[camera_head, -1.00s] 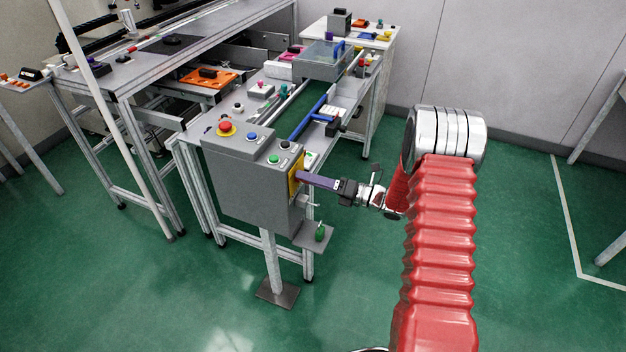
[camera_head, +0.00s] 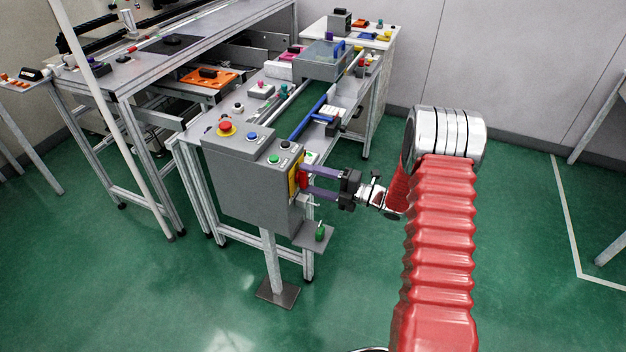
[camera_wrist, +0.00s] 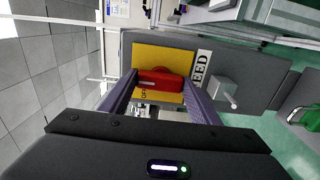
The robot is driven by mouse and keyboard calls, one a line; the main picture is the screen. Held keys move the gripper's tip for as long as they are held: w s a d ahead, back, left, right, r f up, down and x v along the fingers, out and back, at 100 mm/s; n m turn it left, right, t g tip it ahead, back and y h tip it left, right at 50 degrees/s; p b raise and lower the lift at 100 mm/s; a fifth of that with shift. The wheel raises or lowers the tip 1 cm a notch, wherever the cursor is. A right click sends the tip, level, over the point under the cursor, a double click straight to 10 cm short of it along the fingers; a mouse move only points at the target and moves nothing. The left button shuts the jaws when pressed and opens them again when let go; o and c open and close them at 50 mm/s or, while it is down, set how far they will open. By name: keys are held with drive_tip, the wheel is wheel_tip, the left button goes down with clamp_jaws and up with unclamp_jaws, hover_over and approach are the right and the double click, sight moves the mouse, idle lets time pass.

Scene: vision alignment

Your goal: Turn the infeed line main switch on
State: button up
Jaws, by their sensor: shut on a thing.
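The grey control box (camera_head: 240,180) stands on a post in the head view. On its right side is a yellow switch plate (camera_head: 292,184) with a red rotary handle (camera_head: 303,178). In the wrist view the red handle (camera_wrist: 162,80) lies crosswise on the yellow plate (camera_wrist: 150,57), beside a white label (camera_wrist: 201,70) ending in "EED". My gripper (camera_head: 311,181) is at the plate, its two purple fingers one above the other in the head view. The fingers are shut on the red handle, one at each end. Part of the lettering on the plate is hidden.
A grey block with a small lever (camera_wrist: 230,95) juts out beside the label. A small shelf with a green padlock-like item (camera_head: 320,233) sits below the switch. A red mushroom button (camera_head: 226,127) and several other buttons top the box. The floor to the right is open.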

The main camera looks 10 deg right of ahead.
drive_tip(key=shift+a+f, duration=0.1)
drive_tip(key=shift+f, duration=0.05)
drive_tip(key=o, duration=0.8)
drive_tip(key=shift+o, duration=1.2)
drive_tip(key=v, duration=1.4)
drive_tip(key=shift+w, duration=0.1)
